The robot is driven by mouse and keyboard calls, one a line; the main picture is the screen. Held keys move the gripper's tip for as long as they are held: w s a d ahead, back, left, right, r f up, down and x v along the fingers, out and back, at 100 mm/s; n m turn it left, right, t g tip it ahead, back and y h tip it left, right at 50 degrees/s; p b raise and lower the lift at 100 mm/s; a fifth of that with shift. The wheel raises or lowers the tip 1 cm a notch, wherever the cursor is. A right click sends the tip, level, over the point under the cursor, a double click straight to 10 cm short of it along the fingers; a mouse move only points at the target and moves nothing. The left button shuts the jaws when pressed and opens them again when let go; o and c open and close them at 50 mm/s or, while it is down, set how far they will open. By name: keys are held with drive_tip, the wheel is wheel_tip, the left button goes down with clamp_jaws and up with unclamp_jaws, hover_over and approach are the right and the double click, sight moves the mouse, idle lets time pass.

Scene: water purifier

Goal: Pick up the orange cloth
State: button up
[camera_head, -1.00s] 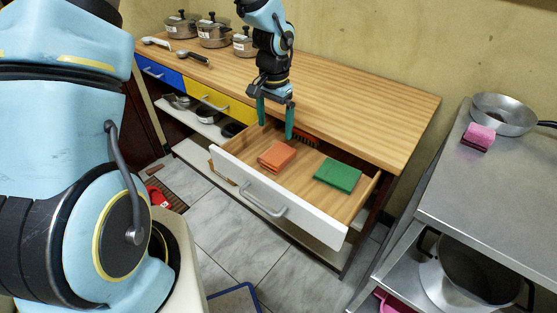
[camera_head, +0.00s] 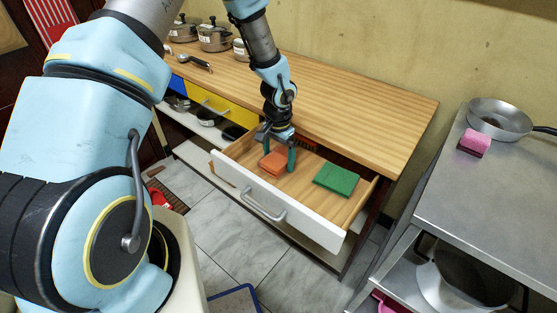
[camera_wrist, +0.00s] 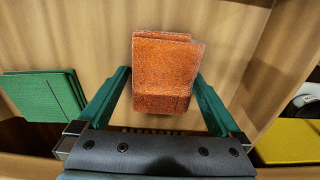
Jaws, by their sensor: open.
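The orange cloth (camera_head: 272,162) lies folded in the open white-fronted drawer (camera_head: 268,196), toward its left side. In the wrist view the orange cloth (camera_wrist: 166,68) is just ahead of and partly between my green fingers. My gripper (camera_head: 279,158) is open and down at the drawer, right over the cloth's edge. In the wrist view my gripper (camera_wrist: 166,88) has one finger on each side of the cloth, with gaps on both sides. I cannot tell how far above the drawer floor the fingertips are.
A folded green cloth (camera_head: 336,179) lies to the right in the same drawer. The wooden countertop (camera_head: 350,105) above is mostly clear, with several pots (camera_head: 214,36) at its far left. A metal table (camera_head: 490,195) at the right holds a pan (camera_head: 499,118) and a pink sponge (camera_head: 475,141).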

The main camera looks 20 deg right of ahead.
sight(278, 159)
drive_tip(key=shift+c, duration=0.2)
drive_tip(key=c, duration=1.3)
wheel_tip(278, 159, up, 10)
drive_tip(key=shift+f+b, duration=0.1)
drive_tip(key=shift+b, duration=0.65)
